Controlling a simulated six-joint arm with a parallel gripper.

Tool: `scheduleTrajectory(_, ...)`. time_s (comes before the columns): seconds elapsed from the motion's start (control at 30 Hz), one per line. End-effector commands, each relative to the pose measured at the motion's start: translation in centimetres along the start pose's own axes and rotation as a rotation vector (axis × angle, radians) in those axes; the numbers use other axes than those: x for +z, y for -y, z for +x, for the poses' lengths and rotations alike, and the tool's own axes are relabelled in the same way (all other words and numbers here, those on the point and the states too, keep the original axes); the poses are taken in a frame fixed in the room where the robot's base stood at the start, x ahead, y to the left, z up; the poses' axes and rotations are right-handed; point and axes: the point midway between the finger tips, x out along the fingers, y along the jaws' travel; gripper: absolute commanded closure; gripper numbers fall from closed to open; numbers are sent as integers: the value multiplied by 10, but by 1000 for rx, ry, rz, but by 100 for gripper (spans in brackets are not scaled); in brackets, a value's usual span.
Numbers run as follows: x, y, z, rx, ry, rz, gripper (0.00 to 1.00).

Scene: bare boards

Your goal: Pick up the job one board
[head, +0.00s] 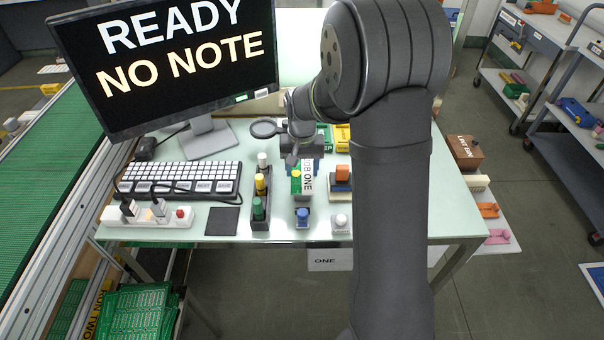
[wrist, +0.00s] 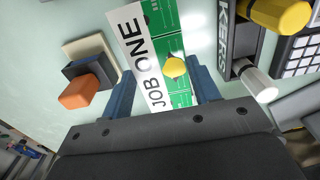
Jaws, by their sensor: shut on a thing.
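The job one board (head: 308,184) is green with a white strip lettered JOB ONE. In the head view it is below my gripper (head: 303,165), which covers its far part. In the wrist view the board (wrist: 165,28) runs between the two blue fingers of my gripper (wrist: 164,88). A yellow knob (wrist: 174,67) shows over the board's green part. I cannot tell whether the board touches the table or is slightly raised.
Left of the board stands a dark marker rack (head: 261,222) with several coloured markers. Right is an orange-topped block (head: 342,174). Blue (head: 302,218) and white (head: 341,224) stamp-like pieces stand in front. A keyboard (head: 181,179) and a monitor reading READY NO NOTE (head: 170,60) are further left.

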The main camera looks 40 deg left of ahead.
Motion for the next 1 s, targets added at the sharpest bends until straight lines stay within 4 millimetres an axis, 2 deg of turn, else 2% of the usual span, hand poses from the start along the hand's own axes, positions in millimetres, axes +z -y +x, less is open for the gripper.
scheduleTrajectory(0.07,0,-1,-18,-1,-5,1,68)
scheduleTrajectory(0.1,3,-12,-22,0,-3,4,68)
scheduleTrajectory(0.4,26,-76,-61,0,-3,5,68)
scheduleTrajectory(0.67,37,-106,-80,0,1,10,68)
scheduleTrajectory(0.87,24,-114,-82,-1,22,154,68)
scheduleTrajectory(1.0,2,-120,-82,-10,50,386,68)
